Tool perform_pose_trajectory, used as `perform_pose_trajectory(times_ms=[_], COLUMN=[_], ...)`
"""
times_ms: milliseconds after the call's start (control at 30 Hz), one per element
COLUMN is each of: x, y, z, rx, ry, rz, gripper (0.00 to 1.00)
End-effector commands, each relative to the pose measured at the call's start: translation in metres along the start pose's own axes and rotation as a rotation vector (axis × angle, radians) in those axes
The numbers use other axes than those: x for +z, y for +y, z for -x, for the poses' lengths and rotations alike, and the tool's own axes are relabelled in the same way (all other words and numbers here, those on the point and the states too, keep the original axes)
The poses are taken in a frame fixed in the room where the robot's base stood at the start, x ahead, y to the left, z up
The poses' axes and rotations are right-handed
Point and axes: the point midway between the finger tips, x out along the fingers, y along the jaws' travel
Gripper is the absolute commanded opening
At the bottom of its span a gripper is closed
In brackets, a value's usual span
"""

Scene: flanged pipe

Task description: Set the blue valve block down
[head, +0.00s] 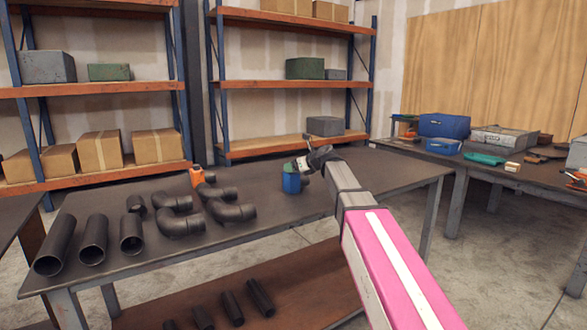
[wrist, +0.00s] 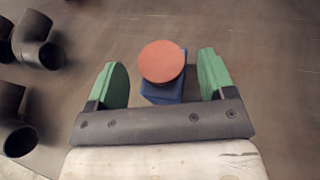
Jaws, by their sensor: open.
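The blue valve block (head: 291,182) stands upright on the dark workbench (head: 330,195), right of the pipe elbows. In the wrist view the blue valve block (wrist: 163,93) shows under its round orange-red top, between my two green fingers. My gripper (wrist: 163,80) is open, with a gap on both sides of the block. In the head view my gripper (head: 305,165) is at the block, and its fingers are partly hidden. The block's underside is hidden.
Black pipe elbows (head: 180,220) and straight pipes (head: 93,240) lie on the left of the bench. An orange valve block (head: 197,177) stands behind the elbows. The bench right of my arm is clear. A side table (head: 480,163) with boxes and tools is at the right.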

Motion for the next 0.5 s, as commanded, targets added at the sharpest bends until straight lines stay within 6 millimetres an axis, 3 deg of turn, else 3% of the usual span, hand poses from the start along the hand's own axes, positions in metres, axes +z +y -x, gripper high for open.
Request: perform_pose_trajectory(times_ms=[300, 500], x=[-0.002, -0.001], y=[0.001, 0.001], z=[0.066, 0.095], rx=[-0.003, -0.002], ry=[-0.001, -0.001], rz=[0.000, 0.000], gripper=[0.76, 0.76])
